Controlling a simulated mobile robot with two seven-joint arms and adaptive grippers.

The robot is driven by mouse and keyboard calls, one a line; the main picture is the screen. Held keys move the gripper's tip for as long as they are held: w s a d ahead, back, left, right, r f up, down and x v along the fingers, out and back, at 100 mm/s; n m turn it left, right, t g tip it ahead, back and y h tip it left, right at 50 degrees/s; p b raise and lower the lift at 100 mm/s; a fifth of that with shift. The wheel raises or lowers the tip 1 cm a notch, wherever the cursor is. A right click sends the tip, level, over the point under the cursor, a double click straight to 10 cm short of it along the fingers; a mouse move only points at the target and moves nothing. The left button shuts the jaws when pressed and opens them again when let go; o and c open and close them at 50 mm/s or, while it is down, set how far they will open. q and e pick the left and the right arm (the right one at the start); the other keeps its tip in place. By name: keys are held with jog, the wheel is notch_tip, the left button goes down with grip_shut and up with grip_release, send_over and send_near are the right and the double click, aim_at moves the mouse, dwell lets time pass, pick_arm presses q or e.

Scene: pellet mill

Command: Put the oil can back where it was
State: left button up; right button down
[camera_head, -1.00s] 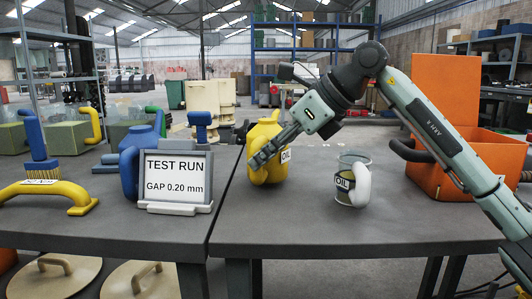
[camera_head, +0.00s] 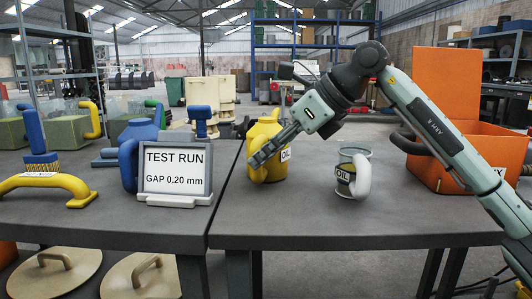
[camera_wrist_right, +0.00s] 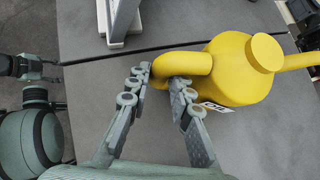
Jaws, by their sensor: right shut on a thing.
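The yellow oil can (camera_head: 272,133) with an OIL label is upright at the left part of the right-hand table (camera_head: 400,222). My right gripper (camera_head: 257,158) is shut on its handle. In the right wrist view the two fingers (camera_wrist_right: 163,85) sit either side of the yellow loop handle (camera_wrist_right: 188,64), and the can's body (camera_wrist_right: 238,75) lies to the right. I cannot tell whether the can's base touches the table. My left gripper is not seen in the head view.
A grey OIL cup (camera_head: 343,176) with a pale handle stands right of the can. A TEST RUN sign (camera_head: 175,172) stands close on the left. An orange box (camera_head: 440,180) is at the right. The table between sign and cup is clear in front.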

dwell(0.4)
jog(key=c, duration=1.4)
grip_release()
jog(key=shift+c, duration=0.2)
jog(key=o, duration=0.3)
jog(key=shift+f, duration=0.2)
jog(key=o, duration=1.1)
jog(key=shift+r, duration=0.1)
jog(key=shift+d, duration=0.15)
jog(key=shift+s+d+b, duration=0.4)
jog(key=shift+s+d, duration=0.25)
jog(key=shift+d, duration=0.65)
jog(key=shift+s+d+b, duration=0.45)
jog(key=shift+s+d, duration=0.2)
jog(key=shift+d, duration=0.7)
jog(key=shift+s+d+b, duration=0.4)
jog(key=shift+s+d, duration=0.25)
jog(key=shift+d, duration=0.65)
